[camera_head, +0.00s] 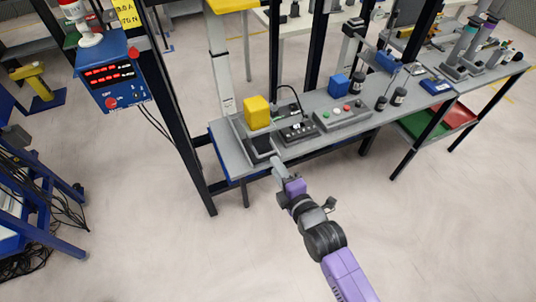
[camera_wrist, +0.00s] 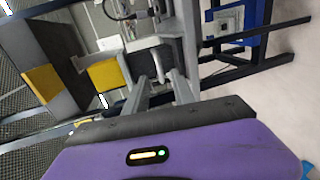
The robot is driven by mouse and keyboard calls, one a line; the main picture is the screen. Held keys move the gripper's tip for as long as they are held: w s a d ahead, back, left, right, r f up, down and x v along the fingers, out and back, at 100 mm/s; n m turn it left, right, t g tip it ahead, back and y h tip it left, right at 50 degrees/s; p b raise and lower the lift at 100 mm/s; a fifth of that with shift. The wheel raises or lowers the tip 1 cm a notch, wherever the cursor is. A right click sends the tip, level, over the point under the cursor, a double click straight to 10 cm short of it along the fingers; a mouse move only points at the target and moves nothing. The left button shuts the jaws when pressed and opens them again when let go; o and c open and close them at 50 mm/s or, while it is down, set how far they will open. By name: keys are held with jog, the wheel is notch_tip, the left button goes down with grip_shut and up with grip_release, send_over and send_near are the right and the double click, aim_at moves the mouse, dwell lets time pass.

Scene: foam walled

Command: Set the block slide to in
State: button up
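A yellow block (camera_head: 256,112) stands at the left end of the grey bench, at the back of a low grey frame (camera_head: 241,130) with a dark recess in front; I take this to be the block slide. A yellow face (camera_wrist: 108,75), likely the same block, shows left of my fingers in the wrist view. My gripper (camera_head: 279,170) is at the bench's front edge, just in front of the frame. In the wrist view the two fingers (camera_wrist: 162,88) are spread apart, with a grey part beyond them. I cannot tell whether they touch it.
To the right on the bench are a dark switch box (camera_head: 297,132), a grey button panel (camera_head: 342,115) and a blue block (camera_head: 339,86). A black post (camera_head: 178,100) and a blue display box (camera_head: 111,80) stand to the left. The floor in front is clear.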

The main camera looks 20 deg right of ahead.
aim_at(268, 153)
jog(key=x, duration=0.7)
jog(key=shift+w+p, duration=0.25)
jog(key=shift+p, duration=0.15)
grip_shut()
dwell(1.1)
